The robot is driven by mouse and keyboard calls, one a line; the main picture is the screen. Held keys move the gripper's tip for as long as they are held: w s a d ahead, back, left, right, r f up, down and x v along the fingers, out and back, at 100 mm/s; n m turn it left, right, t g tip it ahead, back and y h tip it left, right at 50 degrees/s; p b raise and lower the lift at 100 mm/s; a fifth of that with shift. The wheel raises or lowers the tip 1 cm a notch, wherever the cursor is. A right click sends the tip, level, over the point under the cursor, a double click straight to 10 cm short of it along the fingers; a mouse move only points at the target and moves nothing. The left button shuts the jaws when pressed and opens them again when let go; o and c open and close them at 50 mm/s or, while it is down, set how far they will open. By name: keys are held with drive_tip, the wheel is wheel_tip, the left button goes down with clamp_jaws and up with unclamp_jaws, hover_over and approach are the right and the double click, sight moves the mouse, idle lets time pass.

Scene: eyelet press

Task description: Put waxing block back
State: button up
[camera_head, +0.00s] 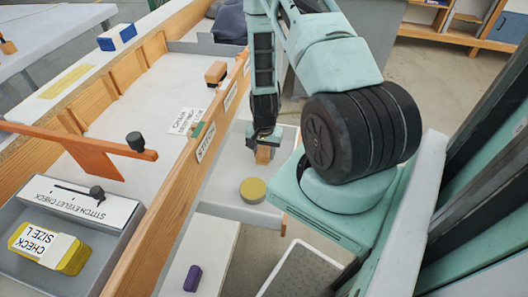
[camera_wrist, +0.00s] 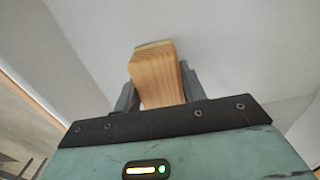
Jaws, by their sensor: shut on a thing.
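A wooden block (camera_wrist: 158,75), likely the waxing block, is between the fingers of my gripper (camera_wrist: 158,92) in the wrist view. Its far end has a thin yellowish edge. In the head view my gripper (camera_head: 264,140) points down over a light grey tray (camera_head: 228,170), shut on the block (camera_head: 263,155). I cannot tell whether the block touches the tray floor. A round yellow disc (camera_head: 253,190) lies in the same tray, nearer than the block and apart from it.
A wooden rail (camera_head: 165,215) with labels runs left of the tray. Beyond it, another wooden block (camera_head: 216,73) sits near the rail. An orange bar (camera_head: 85,143), a yellow box (camera_head: 48,248) and a purple piece (camera_head: 192,278) are at the left and front.

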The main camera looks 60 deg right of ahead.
sight(264, 149)
drive_tip(key=shift+f, duration=0.1)
drive_tip(key=o, duration=1)
wheel_tip(264, 149, up, 12)
drive_tip(key=p, duration=0.1)
drive_tip(key=shift+r, duration=0.2)
idle(0.3)
